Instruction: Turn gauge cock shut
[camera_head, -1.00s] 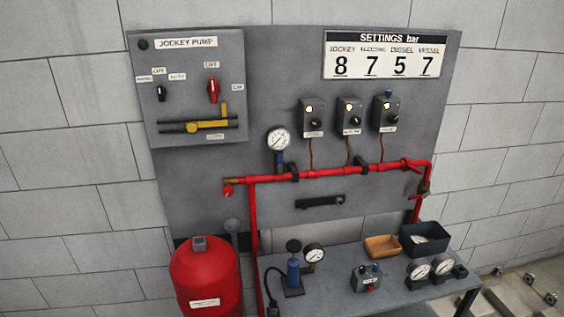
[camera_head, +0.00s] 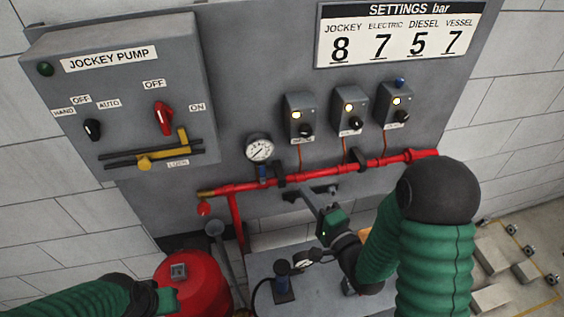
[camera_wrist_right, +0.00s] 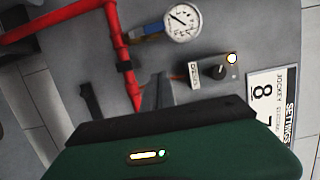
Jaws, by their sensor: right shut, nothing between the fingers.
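The gauge (camera_head: 259,149) is a white dial above the red pipe (camera_head: 325,174), and it also shows in the wrist view (camera_wrist_right: 183,22). The blue gauge cock (camera_head: 263,173) sits between dial and pipe; in the wrist view its blue part (camera_wrist_right: 148,32) lies along the gauge stem. My right gripper (camera_head: 308,198) is shut and empty, below the pipe and to the right of the cock, apart from it. Its fingers also show in the wrist view (camera_wrist_right: 157,90). My left gripper (camera_head: 166,299) is at the lower left edge; its fingers cannot be made out.
A jockey pump panel (camera_head: 120,90) hangs at left. Three grey switch boxes (camera_head: 299,118) stand above the pipe. A red vessel (camera_head: 196,280) stands below left. A black bracket (camera_head: 330,190) is behind my right fingers.

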